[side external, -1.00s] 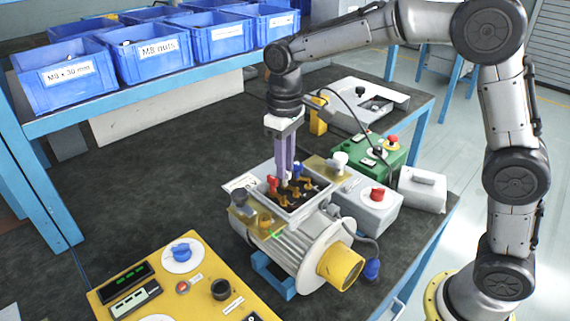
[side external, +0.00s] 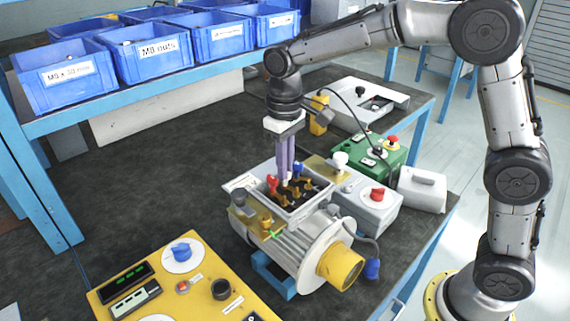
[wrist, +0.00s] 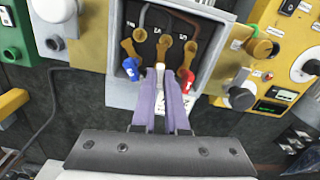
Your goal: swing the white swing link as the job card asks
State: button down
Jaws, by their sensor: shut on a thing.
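An open grey terminal box (side external: 312,203) sits on top of a ribbed motor (side external: 300,247). In the wrist view, several brass links lie in the dark box, with a blue-handled link (wrist: 131,69) at left and a red-handled link (wrist: 185,78) at right. The white swing link (wrist: 160,68) lies between them, its handle mostly hidden by my fingers. My gripper (side external: 285,182) reaches down into the box with purple fingers, also seen in the wrist view (wrist: 160,88), and is shut on the white link's handle. I cannot make out a readable job card.
A yellow panel (side external: 205,262) with knobs and displays stands front left. A grey box with a red knob (side external: 372,212) and a green control box (side external: 365,158) stand right of the motor. Blue bins (side external: 60,80) line the rear shelf. The dark bench is clear at left.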

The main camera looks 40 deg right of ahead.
jog(key=shift+m, duration=0.9)
jog(key=c, duration=1.2)
grip_release()
notch_tip(320, 180, up, 14)
jog(key=shift+f, duration=0.1)
